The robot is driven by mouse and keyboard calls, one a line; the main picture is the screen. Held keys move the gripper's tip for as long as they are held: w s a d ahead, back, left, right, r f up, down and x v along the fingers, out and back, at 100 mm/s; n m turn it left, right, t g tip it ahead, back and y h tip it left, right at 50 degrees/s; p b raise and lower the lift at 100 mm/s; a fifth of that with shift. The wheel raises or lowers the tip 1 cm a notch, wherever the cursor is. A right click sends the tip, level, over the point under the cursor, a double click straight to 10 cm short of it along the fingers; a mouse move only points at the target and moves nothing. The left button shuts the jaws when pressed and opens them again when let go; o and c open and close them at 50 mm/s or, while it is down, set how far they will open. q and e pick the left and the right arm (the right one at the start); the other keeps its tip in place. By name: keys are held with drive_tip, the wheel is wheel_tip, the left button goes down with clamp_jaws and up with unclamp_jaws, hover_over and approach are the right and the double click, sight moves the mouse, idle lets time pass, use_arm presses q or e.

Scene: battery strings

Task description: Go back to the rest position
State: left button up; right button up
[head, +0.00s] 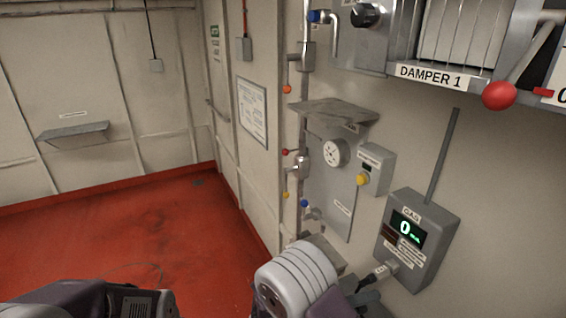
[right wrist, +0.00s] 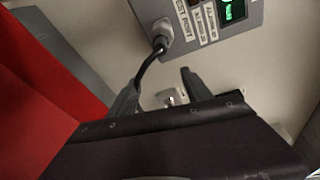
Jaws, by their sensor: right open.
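My right gripper (head: 370,286) is low in the head view, near the wall below the grey GAS box (head: 418,236). In the right wrist view its two fingers (right wrist: 160,82) stand apart with a gap between them. I see nothing clamped between them. A dark cable from the plug under the GAS box (right wrist: 215,22) runs down toward the left finger; I cannot tell if they touch. Part of my left arm shows at the bottom left of the head view; its gripper is not in view.
The DAMPER 1 panel (head: 430,76) with a red-knobbed lever (head: 499,96) juts out at the upper right. A metal shelf (head: 335,111), gauge (head: 336,152) and valves line the wall. The red floor (head: 130,240) at the left is clear. A small wall shelf (head: 74,132) is farther back.

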drive_tip(key=s+d+f+m+g+y+b, duration=0.25)
drive_tip(key=s+f+m+g+y, duration=0.5)
drive_tip(key=s+m, duration=0.6)
use_arm(q)
wheel_tip(320, 180, down, 6)
drive_tip(key=shift+r+b, duration=0.1)
drive_tip(key=shift+b, duration=1.15)
use_arm(e)
drive_tip(key=w+a+f+m+t+y, duration=0.1)
drive_tip(key=w+a+m+t+y, duration=0.1)
drive_tip(key=m, duration=0.9)
drive_tip(key=w+a+f+m+t+y, duration=0.1)
drive_tip(key=w+a+m+t+y, duration=0.2)
drive_tip(key=m, duration=0.9)
drive_tip(key=w+a+y, duration=0.1)
drive_tip(key=a+y, duration=0.1)
drive_tip(key=y, duration=0.1)
drive_tip(key=shift+a+f+y, duration=0.25)
drive_tip(key=shift+a+y, duration=0.05)
drive_tip(key=shift+y, duration=0.05)
use_arm(q)
drive_tip(key=shift+s+d, duration=0.1)
use_arm(e)
drive_tip(key=shift+s, duration=0.1)
